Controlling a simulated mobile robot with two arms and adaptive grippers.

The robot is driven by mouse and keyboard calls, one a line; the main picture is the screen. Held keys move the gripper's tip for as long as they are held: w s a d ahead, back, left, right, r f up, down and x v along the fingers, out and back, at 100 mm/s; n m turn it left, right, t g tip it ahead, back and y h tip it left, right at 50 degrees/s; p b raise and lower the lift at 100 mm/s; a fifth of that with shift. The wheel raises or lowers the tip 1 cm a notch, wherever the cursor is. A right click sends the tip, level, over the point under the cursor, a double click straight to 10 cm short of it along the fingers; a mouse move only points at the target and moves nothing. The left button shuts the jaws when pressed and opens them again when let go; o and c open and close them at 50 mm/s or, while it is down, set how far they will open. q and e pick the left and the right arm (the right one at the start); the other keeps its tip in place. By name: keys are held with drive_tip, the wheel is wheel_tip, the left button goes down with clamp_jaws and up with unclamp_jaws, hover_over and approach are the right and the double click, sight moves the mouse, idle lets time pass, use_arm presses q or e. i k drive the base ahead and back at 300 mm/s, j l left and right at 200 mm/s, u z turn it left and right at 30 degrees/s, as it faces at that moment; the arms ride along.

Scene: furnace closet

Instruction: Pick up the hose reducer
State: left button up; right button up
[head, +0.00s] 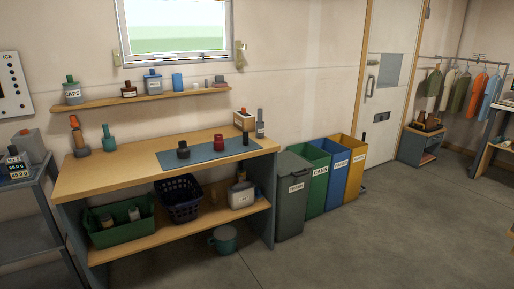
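Several small parts on the wooden workbench (120,174) have a wide base and narrower top, and I cannot tell which is the hose reducer. A dark stepped piece (183,151) and a dark red piece (219,143) stand on the blue-grey mat (205,150). A black upright cylinder (245,139) stands at the mat's right end. A teal stepped piece (109,140) and a grey piece with an orange top (79,142) stand at the bench's left. Neither of my grippers is in view.
A wall shelf (150,98) holds jars. The lower shelf (170,228) holds a green crate (122,234) and a dark basket (180,198). A teal bucket (224,240) is on the floor. Bins (292,200) stand right of the bench. The floor (400,235) at right is clear.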

sight(245, 133)
drive_tip(key=i+j, duration=0.25)
drive_tip(key=i, duration=0.15)
drive_tip(key=i+j+u, duration=0.15)
drive_tip(key=i, duration=0.25)
drive_tip(key=i+j, duration=0.3)
drive_tip(key=i, duration=0.15)
drive_tip(key=i+j+u, duration=0.15)
drive_tip(key=i, duration=0.25)
